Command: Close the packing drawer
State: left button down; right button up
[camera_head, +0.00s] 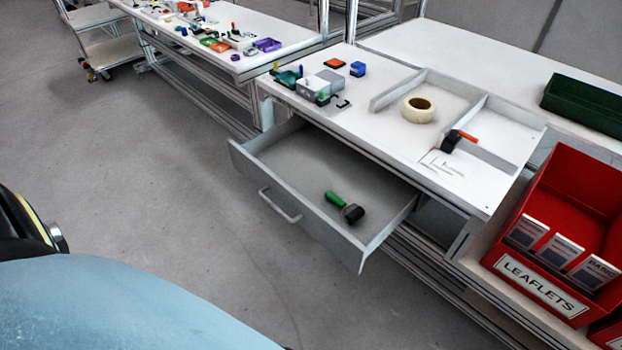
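The packing drawer (290,220) is a grey drawer under the white workbench (370,115). It is pulled well out, with its floor and side walls in view. Its bar handle (280,206) is on the front panel and nothing touches it. A tool with a green handle and dark head (345,206) lies inside on the drawer floor. Neither of my grippers shows in the head view.
A tape roll (419,109), dividers and small coloured parts (318,85) are on the bench. A red leaflet bin (560,230) stands at the right. A second cluttered table (215,30) is farther back. The grey floor (150,190) before the drawer is clear.

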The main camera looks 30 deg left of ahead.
aim_at(293, 165)
jog(key=u, duration=0.3)
jog(key=i, duration=0.85)
jog(key=u, duration=0.65)
